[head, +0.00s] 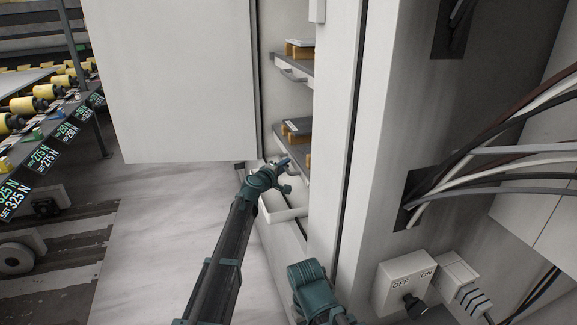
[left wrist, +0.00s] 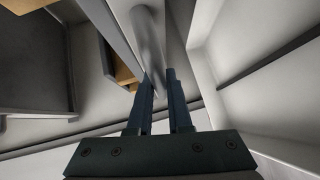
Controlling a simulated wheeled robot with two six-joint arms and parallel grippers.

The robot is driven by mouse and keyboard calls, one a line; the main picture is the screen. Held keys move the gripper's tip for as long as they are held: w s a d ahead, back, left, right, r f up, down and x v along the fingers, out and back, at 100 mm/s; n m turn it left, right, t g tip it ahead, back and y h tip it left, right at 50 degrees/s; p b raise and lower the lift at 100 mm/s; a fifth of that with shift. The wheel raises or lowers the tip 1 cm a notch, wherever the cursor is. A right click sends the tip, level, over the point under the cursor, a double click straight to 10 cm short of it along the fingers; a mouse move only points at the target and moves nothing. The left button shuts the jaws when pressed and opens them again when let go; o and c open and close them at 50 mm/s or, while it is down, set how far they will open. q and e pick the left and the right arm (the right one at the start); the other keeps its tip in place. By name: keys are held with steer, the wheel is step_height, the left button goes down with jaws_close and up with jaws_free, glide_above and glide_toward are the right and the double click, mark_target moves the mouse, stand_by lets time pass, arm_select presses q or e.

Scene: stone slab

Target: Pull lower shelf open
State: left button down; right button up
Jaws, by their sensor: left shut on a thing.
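The lower shelf (head: 291,147) is a grey pull-out shelf inside the open white cabinet, with wooden blocks on it. Its front edge is close to my left gripper (head: 284,164), which reaches in from below left. In the left wrist view, my left gripper (left wrist: 161,76) has its two dark fingers around a smooth grey rounded bar (left wrist: 149,40), beside a shelf edge. The bar looks like the shelf's handle. The exact contact is partly hidden by the fingers. A teal part of my right arm shows at the bottom of the head view, but no right fingertips are visible.
An upper shelf (head: 293,68) with a wooden block is above. A wide white cabinet door (head: 180,80) stands open at left. A switch box (head: 403,281) and cables (head: 480,150) are at right. A rack with yellow rollers (head: 30,103) is far left. Floor below the door is clear.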

arm_select(q)
steer(key=s+a, duration=0.4)
steer(key=a, duration=0.9)
steer(key=s+a, duration=0.4)
steer(key=a, duration=0.9)
steer(key=shift+s+a, duration=0.3)
steer(key=shift+s, duration=0.05)
steer(key=c, duration=0.8)
jaws_free()
steer(key=shift+c, duration=0.2)
steer(key=p+v, duration=0.2)
steer(key=v, duration=1.1)
steer(key=shift+s+a, duration=0.2)
steer(key=shift+s, duration=0.1)
steer(key=shift+r, duration=0.1)
